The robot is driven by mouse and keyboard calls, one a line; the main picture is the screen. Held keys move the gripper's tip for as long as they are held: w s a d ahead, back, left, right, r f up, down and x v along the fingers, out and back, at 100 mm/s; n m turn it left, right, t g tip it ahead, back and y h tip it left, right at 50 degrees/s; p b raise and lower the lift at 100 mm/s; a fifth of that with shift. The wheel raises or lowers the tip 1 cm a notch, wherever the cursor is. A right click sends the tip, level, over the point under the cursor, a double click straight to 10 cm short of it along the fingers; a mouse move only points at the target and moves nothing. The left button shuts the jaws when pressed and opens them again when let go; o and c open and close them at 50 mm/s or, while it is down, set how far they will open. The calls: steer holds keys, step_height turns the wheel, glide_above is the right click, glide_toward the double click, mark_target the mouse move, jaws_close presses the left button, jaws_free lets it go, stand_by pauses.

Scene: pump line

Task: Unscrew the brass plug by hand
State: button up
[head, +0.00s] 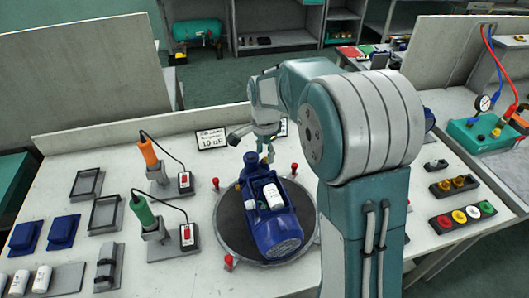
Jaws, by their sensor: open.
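A blue pump (279,235) with a white label lies on a round dark turntable (231,232) in the middle of the bench. My gripper (267,157) is at the far end of the pump, close to its narrow blue end (250,166). It is small in this view, and it looks empty; its fingers are open. I cannot tell whether it touches the pump. I cannot make out a brass plug on the pump; it may be hidden or too small. Brass-coloured parts (459,182) sit in a dark holder on the right side of the bench.
Orange-handled (148,152) and green-handled (142,210) tools stand in holders on the left. Red posts (229,262) surround the turntable. Coloured buttons (459,216) are at right. My arm covers the right middle.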

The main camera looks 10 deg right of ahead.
steer(key=m, duration=0.4)
steer(key=shift+d, duration=0.1)
steer(key=shift+f, duration=0.35)
stand_by(0.4)
jaws_close()
steer(key=shift+n, duration=1.2)
steer(key=shift+n, duration=1.5)
